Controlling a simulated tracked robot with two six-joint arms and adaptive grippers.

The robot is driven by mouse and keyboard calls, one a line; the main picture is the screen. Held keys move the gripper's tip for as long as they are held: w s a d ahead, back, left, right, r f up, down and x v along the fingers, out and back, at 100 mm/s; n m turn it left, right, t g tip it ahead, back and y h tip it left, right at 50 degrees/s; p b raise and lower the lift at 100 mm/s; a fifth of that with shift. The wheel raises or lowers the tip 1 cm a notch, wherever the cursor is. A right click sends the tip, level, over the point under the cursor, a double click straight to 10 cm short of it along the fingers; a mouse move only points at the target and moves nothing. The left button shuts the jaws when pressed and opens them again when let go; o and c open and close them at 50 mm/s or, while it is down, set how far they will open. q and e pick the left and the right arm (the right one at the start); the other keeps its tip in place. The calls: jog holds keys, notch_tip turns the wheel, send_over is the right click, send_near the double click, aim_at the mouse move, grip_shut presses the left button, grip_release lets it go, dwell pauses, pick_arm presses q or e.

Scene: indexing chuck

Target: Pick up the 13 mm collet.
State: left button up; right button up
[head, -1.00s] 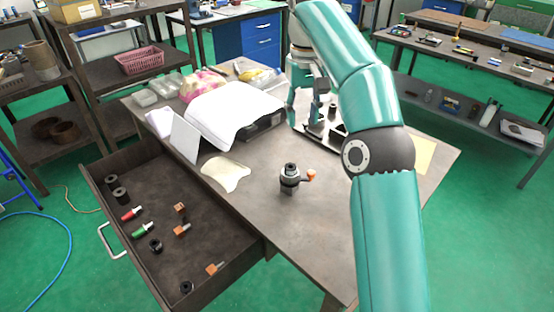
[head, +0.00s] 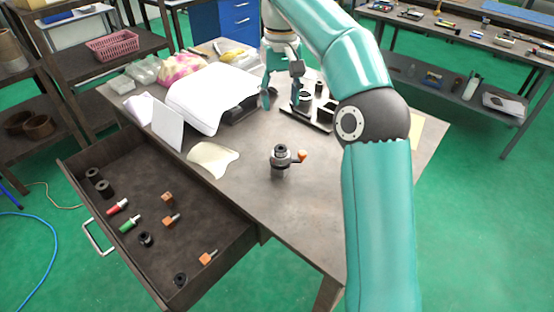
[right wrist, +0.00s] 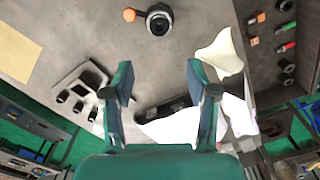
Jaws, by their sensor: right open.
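No size marks are legible, so I cannot tell which is 13 mm. My right gripper (head: 282,95) is open and points down, just left of the rack. In the right wrist view its empty fingers (right wrist: 160,86) have bare bench between them, with the rack to their left. The indexing chuck (head: 280,158) has an orange-knobbed handle. My left gripper is not in view.
A white cover (head: 212,98) sits close left of my right gripper. An open drawer (head: 205,235) holds red and green tools, black rings and orange-headed parts. A cream cloth (head: 212,158) lies by the drawer. Bench around the chuck is clear.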

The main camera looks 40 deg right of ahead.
jog(key=b, duration=0.2)
send_over(280, 145)
notch_tip(280, 145, down, 8)
jog(key=shift+s+a+f+b, duration=0.15)
jog(key=shift+f+b, duration=0.05)
jog(key=shift+f, duration=0.8)
jog(key=shift+s+a+f+b, duration=0.1)
jog(key=shift+s+f+b, duration=0.05)
jog(key=shift+f, duration=0.9)
jog(key=shift+s+a+f+b, duration=0.15)
jog(key=shift+f+b, duration=0.05)
jog(key=shift+f, duration=0.8)
grip_shut()
jog(key=shift+r, duration=0.1)
